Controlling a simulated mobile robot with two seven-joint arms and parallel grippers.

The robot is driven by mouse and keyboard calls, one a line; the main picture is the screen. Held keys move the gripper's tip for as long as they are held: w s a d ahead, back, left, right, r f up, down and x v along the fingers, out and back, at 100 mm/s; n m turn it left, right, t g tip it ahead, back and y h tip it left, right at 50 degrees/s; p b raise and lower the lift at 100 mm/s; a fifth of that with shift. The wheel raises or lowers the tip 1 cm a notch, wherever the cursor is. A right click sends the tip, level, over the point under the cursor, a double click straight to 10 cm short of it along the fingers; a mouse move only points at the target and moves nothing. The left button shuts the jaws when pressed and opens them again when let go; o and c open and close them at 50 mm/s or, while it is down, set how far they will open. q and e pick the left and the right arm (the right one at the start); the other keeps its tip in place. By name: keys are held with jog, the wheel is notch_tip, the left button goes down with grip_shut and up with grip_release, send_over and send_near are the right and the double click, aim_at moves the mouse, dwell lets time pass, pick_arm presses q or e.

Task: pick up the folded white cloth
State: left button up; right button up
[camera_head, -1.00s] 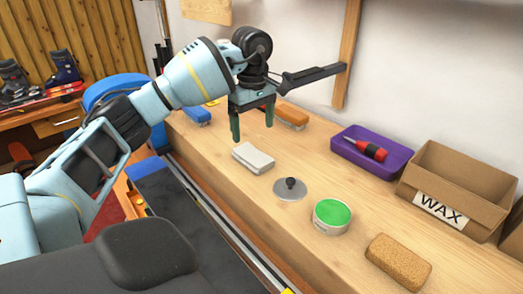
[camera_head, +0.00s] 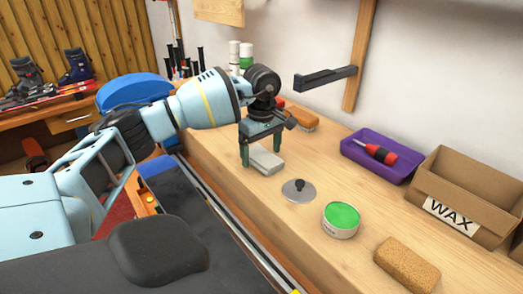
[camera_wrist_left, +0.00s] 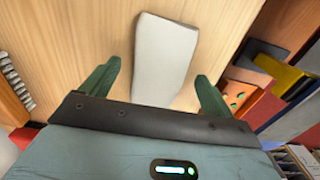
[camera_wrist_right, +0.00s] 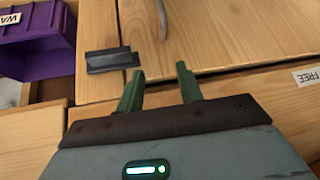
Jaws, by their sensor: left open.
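The folded white cloth (camera_head: 267,160) lies on the wooden bench top, a pale flat oblong. In the left wrist view the cloth (camera_wrist_left: 165,58) runs lengthwise between the open fingers and beyond them. My left gripper (camera_head: 261,155) is open, pointing down with a finger on either side of the cloth. In the left wrist view the gripper (camera_wrist_left: 156,85) shows a gap on both sides of the cloth. I cannot tell how far above the bench the fingertips are. My right gripper (camera_wrist_right: 158,85) is open and empty before wooden fronts, away from the cloth.
On the bench, a grey lid with a black knob (camera_head: 299,190), a green-filled tin (camera_head: 341,219) and a cork block (camera_head: 407,265) run towards the front. Behind them are a purple tray (camera_head: 384,171) and a WAX box (camera_head: 462,200). An orange-backed brush (camera_head: 303,121) lies behind the gripper.

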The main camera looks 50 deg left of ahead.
aim_at(262, 155)
pick_arm(q)
jog(key=shift+c, duration=0.5)
jog(key=c, duration=1)
jog(key=shift+o, duration=0.2)
notch_tip(262, 155, up, 10)
jog(key=shift+o, duration=1.4)
jog(key=shift+c, duration=1)
